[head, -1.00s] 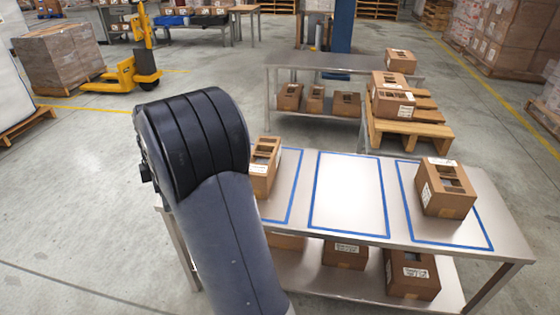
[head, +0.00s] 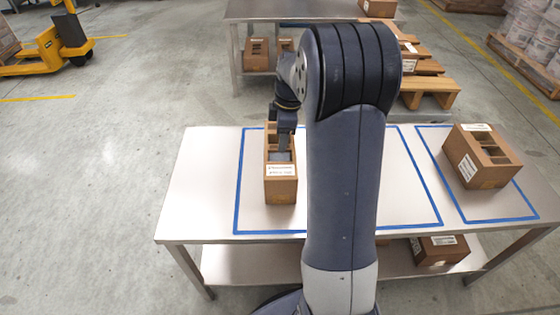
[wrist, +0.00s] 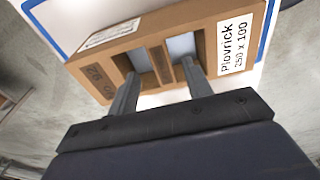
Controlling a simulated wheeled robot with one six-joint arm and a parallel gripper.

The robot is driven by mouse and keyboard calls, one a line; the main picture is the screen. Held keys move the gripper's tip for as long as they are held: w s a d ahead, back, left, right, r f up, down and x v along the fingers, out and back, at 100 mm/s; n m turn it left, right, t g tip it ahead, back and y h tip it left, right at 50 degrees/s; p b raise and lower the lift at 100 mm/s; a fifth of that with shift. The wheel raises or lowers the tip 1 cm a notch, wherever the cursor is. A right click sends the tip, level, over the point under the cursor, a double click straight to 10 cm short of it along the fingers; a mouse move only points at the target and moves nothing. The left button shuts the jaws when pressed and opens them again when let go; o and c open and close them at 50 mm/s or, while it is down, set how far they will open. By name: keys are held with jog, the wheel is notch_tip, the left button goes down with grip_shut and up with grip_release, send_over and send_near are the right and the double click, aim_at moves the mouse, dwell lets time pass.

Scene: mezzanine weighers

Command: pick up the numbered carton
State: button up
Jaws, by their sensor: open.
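The brown carton (head: 281,190) stands upright on the left part of the steel table, inside a blue-taped outline. It has slots in its top and a white label on the side facing me. In the wrist view the carton (wrist: 205,18) shows a label reading "Plovrick 250 x 100" and dark printed digits, partly legible. My gripper (head: 284,155) points down at the carton's top. In the wrist view my gripper (wrist: 160,70) is open, its two fingers apart on either side of a cardboard bar between the slots. I cannot tell whether they touch it.
Another slotted carton (head: 482,158) sits in the right taped outline of the table (head: 200,190). A carton (head: 440,249) is on the lower shelf. A wooden pallet (head: 430,88) and a second table stand behind.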

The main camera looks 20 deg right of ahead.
jog(key=f, duration=0.3)
jog(key=f+b, duration=0.1)
jog(key=shift+a+f, duration=0.2)
jog(key=shift+a, duration=0.15)
jog(key=shift+c, duration=0.2)
grip_shut()
